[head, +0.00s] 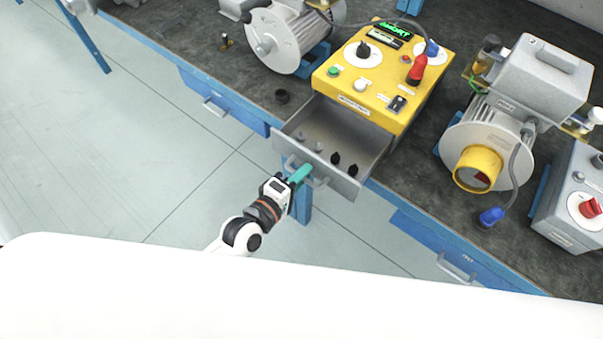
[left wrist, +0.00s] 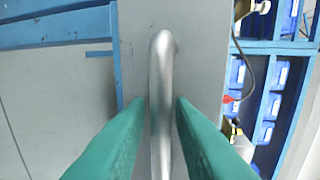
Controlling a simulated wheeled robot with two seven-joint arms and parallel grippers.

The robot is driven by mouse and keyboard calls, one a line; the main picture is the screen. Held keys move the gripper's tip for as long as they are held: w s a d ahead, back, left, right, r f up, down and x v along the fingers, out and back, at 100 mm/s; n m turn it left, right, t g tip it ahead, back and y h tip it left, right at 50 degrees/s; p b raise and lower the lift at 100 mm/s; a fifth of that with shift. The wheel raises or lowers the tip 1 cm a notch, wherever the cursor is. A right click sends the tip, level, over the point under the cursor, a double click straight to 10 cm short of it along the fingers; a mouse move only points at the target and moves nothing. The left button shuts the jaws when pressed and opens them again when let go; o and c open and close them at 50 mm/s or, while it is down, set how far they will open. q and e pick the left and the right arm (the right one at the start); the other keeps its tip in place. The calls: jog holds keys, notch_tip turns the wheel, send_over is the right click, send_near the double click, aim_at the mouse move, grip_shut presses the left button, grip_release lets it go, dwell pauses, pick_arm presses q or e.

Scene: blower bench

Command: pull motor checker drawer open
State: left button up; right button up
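The motor checker is a yellow box (head: 372,78) on the bench, with dials, buttons and a lit green display. Its grey drawer (head: 347,141) is pulled out below the panel, showing several small dark and grey pieces inside. My left gripper (head: 300,174) has its teal fingers at the drawer's bar handle (head: 320,183). In the left wrist view the fingers lie on both sides of the metal handle (left wrist: 161,80), close against it. They look shut on it, though contact is partly hidden. My right gripper is in neither view.
Motors stand left (head: 287,37) and right (head: 490,140) of the checker. A grey box with a red knob (head: 575,200) is at the right. Blue bench drawers (head: 222,101) line the front edge. The floor before the bench is clear.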

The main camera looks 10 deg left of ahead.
pick_arm(q)
jog(key=shift+o, duration=0.4)
jog(key=shift+s, duration=0.1)
jog(key=b+v, duration=0.1)
jog(key=v, duration=1.1)
jog(key=s+a+f+m+g+y, duration=0.1)
jog(key=a+f+m+g+y, duration=0.15)
jog(key=f, duration=0.65)
jog(key=s+a+f+m+g+y, duration=0.1)
jog(key=s+a+f+m, duration=0.15)
jog(key=f, duration=0.65)
jog(key=s+a+f+m+g+y, duration=0.1)
jog(key=a+f+m+g+y, duration=0.15)
jog(key=f, duration=0.75)
jog(key=s+a+f+m+g+y, duration=0.1)
jog(key=s+a+f+m+g, duration=0.1)
jog(key=s+f, duration=0.6)
jog(key=s+a+f+m+g, duration=0.3)
jog(key=s+f, duration=0.5)
jog(key=s, duration=0.3)
jog(key=shift+f+m+g+y, duration=0.2)
jog(key=shift+m+g+y, duration=0.2)
jog(key=shift+m+g, duration=0.55)
